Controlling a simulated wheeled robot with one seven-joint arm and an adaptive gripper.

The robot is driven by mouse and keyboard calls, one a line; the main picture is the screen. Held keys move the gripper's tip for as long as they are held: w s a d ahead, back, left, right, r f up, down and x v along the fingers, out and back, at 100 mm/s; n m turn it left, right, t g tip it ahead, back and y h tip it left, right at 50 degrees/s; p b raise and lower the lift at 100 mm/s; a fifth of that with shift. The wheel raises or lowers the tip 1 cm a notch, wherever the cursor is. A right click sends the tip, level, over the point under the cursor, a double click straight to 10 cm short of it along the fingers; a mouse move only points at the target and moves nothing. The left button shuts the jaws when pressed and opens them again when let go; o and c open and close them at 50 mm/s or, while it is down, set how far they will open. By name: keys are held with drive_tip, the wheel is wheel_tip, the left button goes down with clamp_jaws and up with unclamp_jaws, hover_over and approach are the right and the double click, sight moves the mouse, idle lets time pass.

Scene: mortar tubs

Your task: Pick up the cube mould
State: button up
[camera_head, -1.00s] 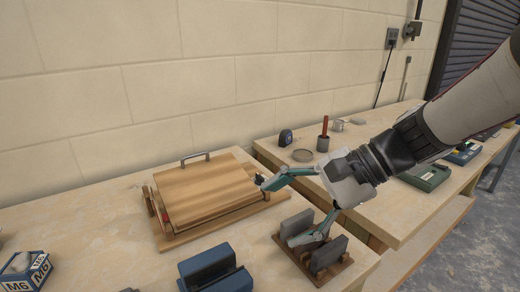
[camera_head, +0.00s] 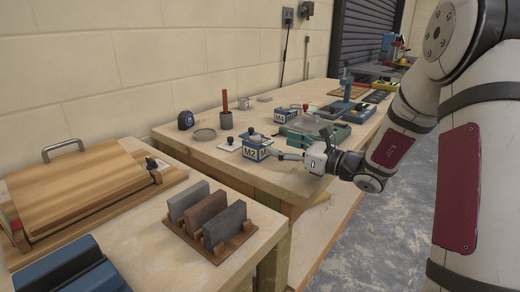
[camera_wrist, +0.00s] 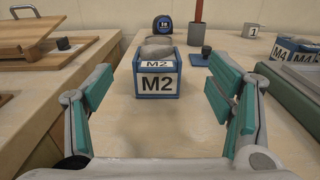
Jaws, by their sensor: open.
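I cannot tell for sure which thing is the cube mould. A blue tub labelled M2 (camera_head: 256,149), with a grey lump on top, stands near the edge of the far bench. My gripper (camera_head: 284,155) is low over that bench, just right of this tub. In the wrist view the tub (camera_wrist: 157,78) is centred ahead, between the spread, empty fingers and beyond their tips. A green, grey-topped block (camera_head: 309,131) stands behind the gripper; its edge shows at right in the wrist view (camera_wrist: 290,98). A blue two-part block (camera_head: 68,270) lies at the lower left.
A wooden rack (camera_head: 216,248) holds three upright slabs on the near bench, beside a wooden board box (camera_head: 80,185). A tape measure (camera_head: 185,120), a grey pot with red handle (camera_head: 225,119) and an M4 tub (camera_head: 287,115) stand on the far bench.

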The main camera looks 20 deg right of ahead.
sight(263, 139)
drive_tip(key=b+x, duration=0.2)
drive_tip(key=x, duration=0.7)
drive_tip(key=shift+a, duration=0.2)
drive_tip(key=shift+r, duration=0.1)
drive_tip(key=c, duration=1.6)
